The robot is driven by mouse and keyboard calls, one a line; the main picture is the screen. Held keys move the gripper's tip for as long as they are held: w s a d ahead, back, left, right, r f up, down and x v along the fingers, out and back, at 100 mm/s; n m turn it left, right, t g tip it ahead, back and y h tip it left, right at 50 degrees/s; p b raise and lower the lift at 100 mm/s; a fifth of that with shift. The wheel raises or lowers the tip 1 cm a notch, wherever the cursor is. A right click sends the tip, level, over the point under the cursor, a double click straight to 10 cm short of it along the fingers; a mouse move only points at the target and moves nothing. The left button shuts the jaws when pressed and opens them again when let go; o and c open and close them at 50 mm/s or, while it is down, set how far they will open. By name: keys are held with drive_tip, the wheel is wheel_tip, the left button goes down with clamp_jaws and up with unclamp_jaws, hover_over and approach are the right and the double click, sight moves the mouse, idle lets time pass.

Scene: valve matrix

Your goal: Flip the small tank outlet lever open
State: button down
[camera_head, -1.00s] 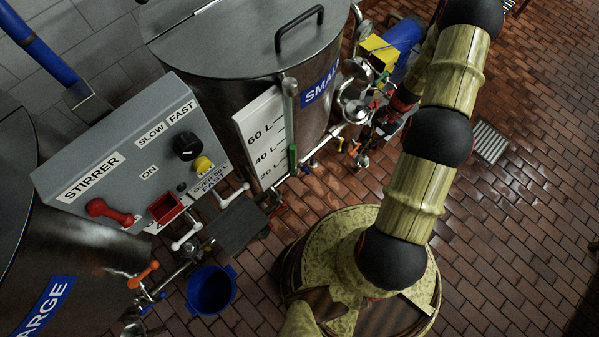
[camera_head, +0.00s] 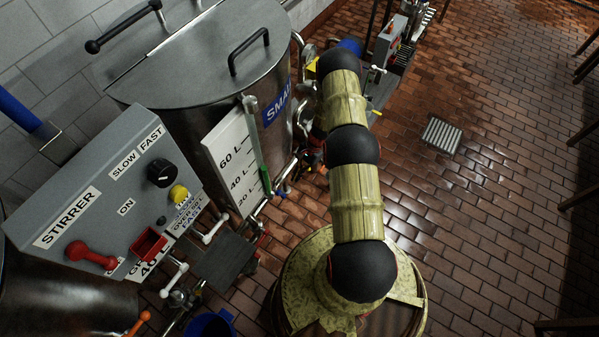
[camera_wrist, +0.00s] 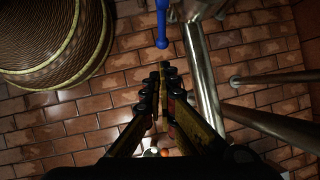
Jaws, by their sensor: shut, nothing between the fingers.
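The small tank (camera_head: 190,115) is a steel drum with a lid and a blue label, left of my arm in the head view. A blue-handled lever (camera_wrist: 162,28) lies just beyond the fingertips, with a gap visible in the picture. I cannot tell if it is the outlet lever.
The grey stirrer control box (camera_head: 100,195) and a blue bucket (camera_head: 210,324) are at left in the head view. Open brick floor (camera_head: 490,220) lies right, with a drain grate (camera_head: 442,134).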

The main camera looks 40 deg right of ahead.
sight(284, 197)
drive_tip(key=shift+s+a+f+b, duration=0.1)
drive_tip(key=shift+a+f+b, duration=0.2)
drive_tip(key=shift+a+f, duration=0.45)
drive_tip(key=shift+s+a+f+b, duration=0.1)
drive_tip(key=shift+a+f+b, duration=0.2)
drive_tip(key=shift+a+f, duration=0.5)
drive_tip(key=shift+s+a+f+b, duration=0.1)
drive_tip(key=shift+a+f+b, duration=0.3)
drive_tip(key=shift+a, duration=0.65)
drive_tip(key=shift+f, duration=0.1)
drive_tip(key=shift+a+f+y+b, duration=0.2)
drive_tip(key=shift+f+y+b, duration=0.45)
drive_tip(key=shift+b, duration=0.35)
drive_tip(key=shift+s+a+f+g, duration=0.2)
drive_tip(key=shift+a+g, duration=0.1)
drive_tip(key=shift+a, duration=0.15)
